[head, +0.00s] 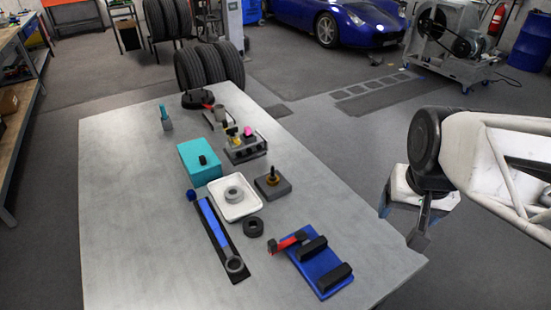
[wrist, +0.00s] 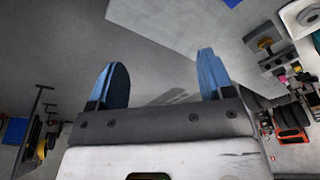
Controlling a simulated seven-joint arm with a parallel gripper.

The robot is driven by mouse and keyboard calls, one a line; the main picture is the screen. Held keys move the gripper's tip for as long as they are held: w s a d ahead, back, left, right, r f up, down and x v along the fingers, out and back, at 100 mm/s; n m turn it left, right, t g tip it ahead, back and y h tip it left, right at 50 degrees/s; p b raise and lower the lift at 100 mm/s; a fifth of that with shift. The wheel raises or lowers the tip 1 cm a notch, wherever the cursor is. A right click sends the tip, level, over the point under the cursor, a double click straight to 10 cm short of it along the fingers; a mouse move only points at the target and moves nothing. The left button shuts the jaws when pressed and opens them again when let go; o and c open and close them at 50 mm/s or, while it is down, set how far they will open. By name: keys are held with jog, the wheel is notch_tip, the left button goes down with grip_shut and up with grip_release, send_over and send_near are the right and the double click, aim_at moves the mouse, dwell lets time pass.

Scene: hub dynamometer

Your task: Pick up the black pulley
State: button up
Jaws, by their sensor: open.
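A small black ring-shaped part (head: 253,227), which looks like the black pulley, lies flat on the grey table, just below the white tray and right of the blue wrench. My gripper (head: 402,222) is off the table's right side in the head view, well apart from the black part. In the wrist view my gripper (wrist: 163,80) shows two blue fingers spread wide with nothing between them. I cannot make out the black part in the wrist view.
The white tray (head: 248,208) holds a grey ring (head: 233,193). Near it are a teal box (head: 196,172), a dark block with a brass post (head: 272,190), a blue wrench (head: 212,228) and a blue fixture (head: 322,272) with black blocks. The table's left part (head: 130,220) is bare.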

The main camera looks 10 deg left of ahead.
jog(key=w+a+f, duration=0.3)
jog(key=w+a, duration=0.2)
jog(key=a, duration=0.2)
jog(key=g, duration=0.2)
send_near(253, 224)
jog(key=shift+s+d+r+n, duration=0.1)
jog(key=shift+s+r+n, duration=0.3)
jog(key=shift+s, duration=0.1)
jog(key=shift+f, duration=0.2)
jog(key=shift+f, duration=4.25)
jog(key=c, duration=0.6)
jog(key=shift+r, duration=3.95)
